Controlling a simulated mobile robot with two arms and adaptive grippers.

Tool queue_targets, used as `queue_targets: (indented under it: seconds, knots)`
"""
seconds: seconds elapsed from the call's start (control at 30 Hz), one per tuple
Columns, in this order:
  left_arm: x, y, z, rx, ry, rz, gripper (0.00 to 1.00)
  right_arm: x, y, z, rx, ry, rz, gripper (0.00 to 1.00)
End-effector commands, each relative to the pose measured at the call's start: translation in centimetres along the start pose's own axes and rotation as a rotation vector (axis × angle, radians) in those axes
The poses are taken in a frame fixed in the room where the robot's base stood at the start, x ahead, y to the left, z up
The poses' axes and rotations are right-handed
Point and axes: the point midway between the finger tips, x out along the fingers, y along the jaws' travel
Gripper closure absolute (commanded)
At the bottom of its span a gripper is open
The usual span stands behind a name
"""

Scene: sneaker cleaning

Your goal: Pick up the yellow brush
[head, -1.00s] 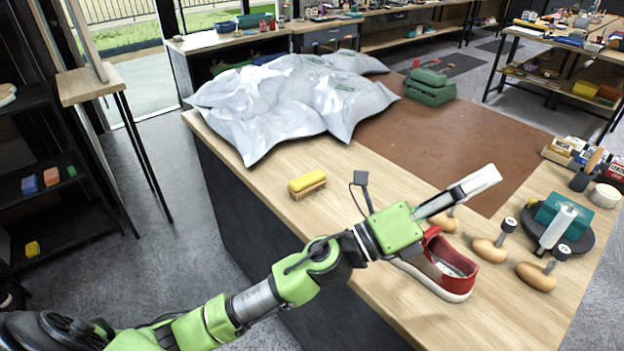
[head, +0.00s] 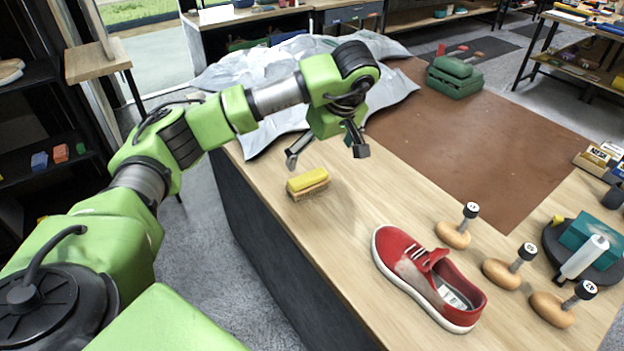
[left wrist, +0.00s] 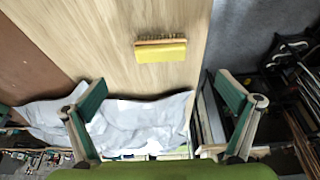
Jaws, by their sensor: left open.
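The yellow brush (head: 308,183) lies on the wooden table near its left edge. It has a yellow top and a tan bristle side. In the left wrist view the brush (left wrist: 161,51) shows on bare table, beyond and between the open fingers. My left gripper (head: 325,150) is open and empty, just behind and above the brush in the head view. Its two spread fingers also show in the left wrist view (left wrist: 165,112). The fingers are apart from the brush. My right gripper is in neither view.
A red sneaker (head: 425,279) stands on the table to the right of the brush. A grey plastic sheet (head: 228,72) covers the back left. A brown mat (head: 470,135) and green box (head: 455,80) lie behind. Bare wood surrounds the brush.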

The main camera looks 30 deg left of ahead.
Motion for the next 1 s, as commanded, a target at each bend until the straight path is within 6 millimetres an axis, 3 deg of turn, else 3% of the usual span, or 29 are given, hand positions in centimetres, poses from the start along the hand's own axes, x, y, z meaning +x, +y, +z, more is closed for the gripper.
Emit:
queue_targets:
  seconds: [0.4,0.67,0.83,1.0]
  knots:
    - [6.8,-0.5,-0.7,-0.004,0.013,-0.018,0.01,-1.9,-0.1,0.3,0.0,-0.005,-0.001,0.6]
    - [8.8,-0.4,-0.7,-0.003,0.013,-0.015,0.01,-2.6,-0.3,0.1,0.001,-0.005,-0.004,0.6]
    - [11.0,-0.1,-0.9,-0.002,0.011,-0.019,0.01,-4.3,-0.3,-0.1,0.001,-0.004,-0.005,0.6]
    - [13.2,-0.1,-0.9,-0.003,0.012,-0.015,0.01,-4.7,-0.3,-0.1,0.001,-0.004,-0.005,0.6]
